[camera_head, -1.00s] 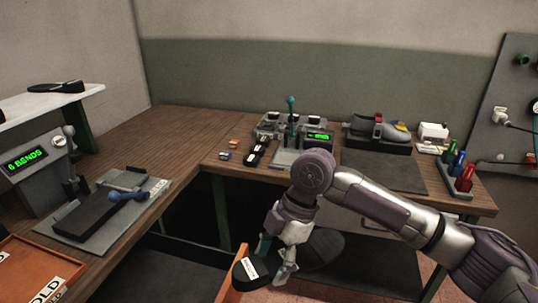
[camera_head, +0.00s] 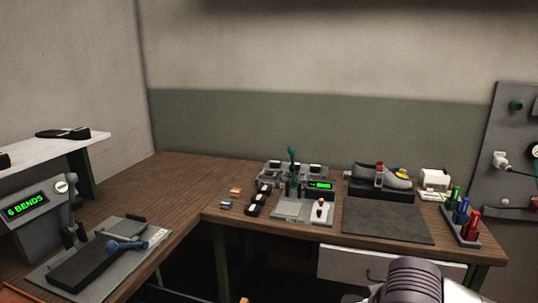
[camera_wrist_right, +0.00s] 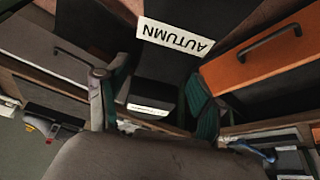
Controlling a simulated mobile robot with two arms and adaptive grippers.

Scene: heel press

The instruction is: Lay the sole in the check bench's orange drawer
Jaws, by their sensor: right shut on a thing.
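The dark sole (camera_wrist_right: 160,85) is between the two fingers of my right gripper (camera_wrist_right: 155,105) in the right wrist view. The gripper is shut on it. A white label reading AUTUMN shows upside down across the dark surface just beyond the fingers, and a smaller label lies between them. An orange drawer front (camera_wrist_right: 250,62) with a dark handle is at the upper right of that view, apart from the gripper. My left gripper is not in view.
A grey front with a handle (camera_wrist_right: 62,50) is at the wrist view's upper left. In the head view, a machine reading 6 BENDS (camera_head: 25,208) stands left. The back bench (camera_head: 185,180) holds a lever device (camera_head: 300,208), a shoe (camera_head: 382,178) and coloured bottles (camera_head: 462,215).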

